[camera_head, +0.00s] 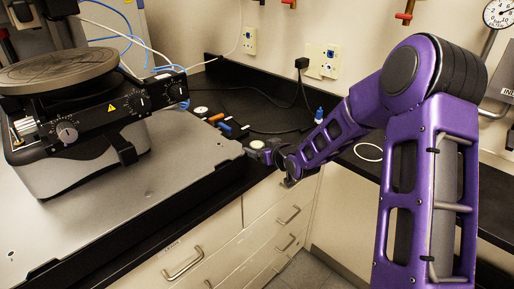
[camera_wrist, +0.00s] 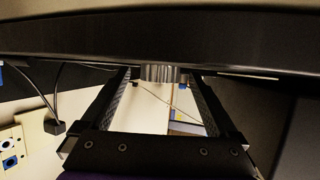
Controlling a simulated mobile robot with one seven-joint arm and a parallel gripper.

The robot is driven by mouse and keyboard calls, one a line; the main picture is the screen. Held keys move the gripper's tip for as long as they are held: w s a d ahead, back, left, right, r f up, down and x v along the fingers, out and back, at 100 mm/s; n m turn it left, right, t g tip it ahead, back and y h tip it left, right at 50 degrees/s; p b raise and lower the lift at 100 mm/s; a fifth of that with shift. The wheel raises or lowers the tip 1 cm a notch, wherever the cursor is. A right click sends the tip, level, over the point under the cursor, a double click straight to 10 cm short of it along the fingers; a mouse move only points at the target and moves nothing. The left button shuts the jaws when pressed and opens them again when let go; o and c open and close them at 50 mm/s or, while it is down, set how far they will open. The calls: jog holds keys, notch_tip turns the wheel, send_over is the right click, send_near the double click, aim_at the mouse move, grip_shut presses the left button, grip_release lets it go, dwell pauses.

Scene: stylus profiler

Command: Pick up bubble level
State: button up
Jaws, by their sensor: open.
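The bubble level is a small round disc with a pale top (camera_head: 257,144), at the right edge of the grey platform in the head view. My gripper (camera_head: 260,151) is right at it, at the end of the purple arm. In the wrist view a short silvery cylinder (camera_wrist: 160,73), which looks like the level's side, shows between the far ends of the two dark fingers (camera_wrist: 161,78). The fingers are apart, with gaps at both sides of it. Whether either finger touches it cannot be told. Its top is hidden in the wrist view.
The grey platform (camera_head: 150,190) carries a stylus profiler (camera_head: 85,110) at left. Small tools with blue and orange handles (camera_head: 221,124) lie behind the level, near a white round piece (camera_head: 200,110). A black counter (camera_head: 240,100), cables and wall sockets (camera_head: 322,62) are behind; drawers (camera_head: 215,250) are below.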

jog(key=c, duration=1.5)
notch_tip(320, 180, up, 10)
jog(key=shift+r+p, duration=0.1)
jog(key=shift+p, duration=0.75)
jog(key=o, duration=0.8)
grip_shut()
